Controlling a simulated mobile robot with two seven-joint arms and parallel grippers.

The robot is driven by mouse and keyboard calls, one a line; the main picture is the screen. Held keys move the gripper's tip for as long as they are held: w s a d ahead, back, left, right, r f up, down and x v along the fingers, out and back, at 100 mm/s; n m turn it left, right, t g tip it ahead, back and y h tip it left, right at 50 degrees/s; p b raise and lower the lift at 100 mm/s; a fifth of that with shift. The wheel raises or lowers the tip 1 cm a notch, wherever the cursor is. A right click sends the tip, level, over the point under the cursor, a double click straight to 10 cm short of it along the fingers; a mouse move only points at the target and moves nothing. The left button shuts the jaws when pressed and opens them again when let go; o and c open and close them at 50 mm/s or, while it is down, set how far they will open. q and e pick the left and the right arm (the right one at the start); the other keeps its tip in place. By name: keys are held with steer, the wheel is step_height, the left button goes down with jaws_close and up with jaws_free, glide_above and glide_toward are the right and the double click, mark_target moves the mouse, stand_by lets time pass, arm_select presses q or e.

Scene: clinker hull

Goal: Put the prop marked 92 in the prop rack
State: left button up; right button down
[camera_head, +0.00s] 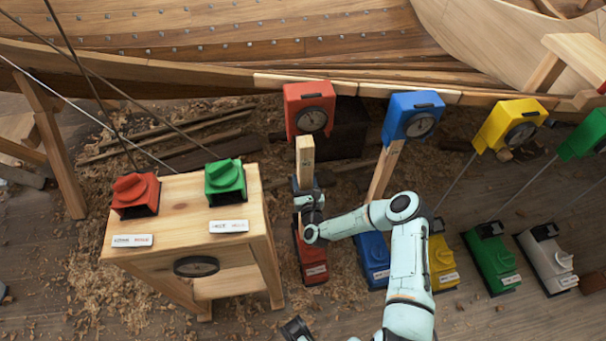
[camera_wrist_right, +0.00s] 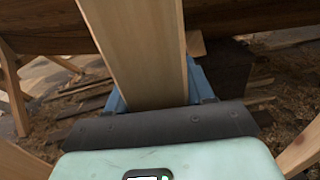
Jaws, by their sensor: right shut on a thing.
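A pale wooden prop (camera_head: 305,158) stands nearly upright below the red gauge box (camera_head: 310,112) and above the red base (camera_head: 312,262). Small dark marks show near its top, but I cannot read a number. My right gripper (camera_head: 307,196) is shut on this prop. In the right wrist view the prop (camera_wrist_right: 140,45) rises between the blue fingers (camera_wrist_right: 198,82). I cannot tell if its ends touch the red box or base. Another wooden prop (camera_head: 383,170) leans under the blue gauge box (camera_head: 413,117). A dark gripper part, apparently my left gripper (camera_head: 297,329), shows at the bottom edge. I cannot identify the prop rack.
A wooden stand (camera_head: 185,235) at left carries a red block (camera_head: 135,193) and a green block (camera_head: 226,180) with labels too small to read. Yellow (camera_head: 510,126) and green (camera_head: 585,136) gauge boxes hang at right over more bases. The plank hull (camera_head: 230,30) spans the back.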

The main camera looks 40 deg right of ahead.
steer(key=p+v, duration=0.2)
steer(key=v, duration=0.8)
steer(key=shift+s+r, duration=0.15)
stand_by(0.4)
